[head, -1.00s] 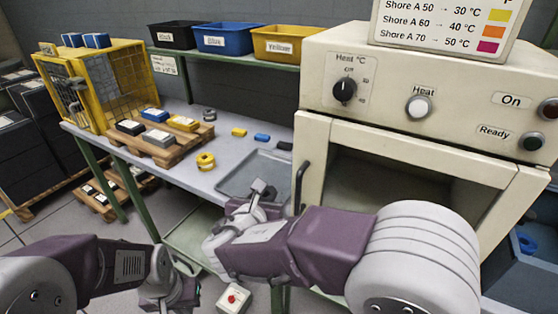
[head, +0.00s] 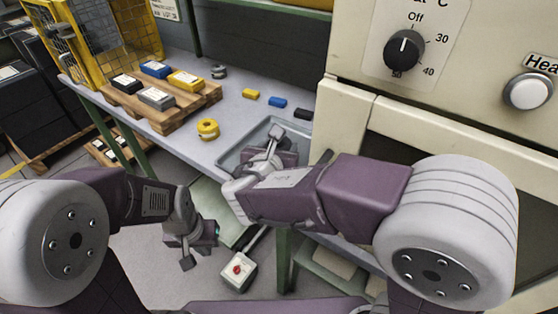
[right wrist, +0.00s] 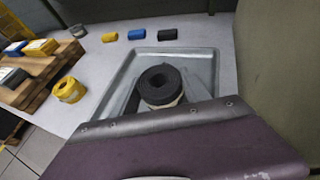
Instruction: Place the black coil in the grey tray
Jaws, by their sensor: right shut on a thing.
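The black coil (right wrist: 158,80) is a dark rolled strip with a pale band low on its side. It sits between the fingers of my right gripper (right wrist: 160,95), which is shut on it. In the right wrist view the coil appears over the grey tray (right wrist: 203,62); I cannot tell whether it touches the tray floor. In the head view my right gripper (head: 270,145) is over the tray (head: 236,157) and hides the coil. My left gripper (head: 196,248) hangs low in front of the bench, apart from the tray; its jaw opening is unclear.
A yellow coil (head: 208,128) stands on the bench left of the tray. A wooden pallet (head: 165,117) with several coloured blocks lies further left. Small yellow, blue and black pieces (head: 277,103) lie behind the tray. The cream oven (head: 345,125) closes off the right side.

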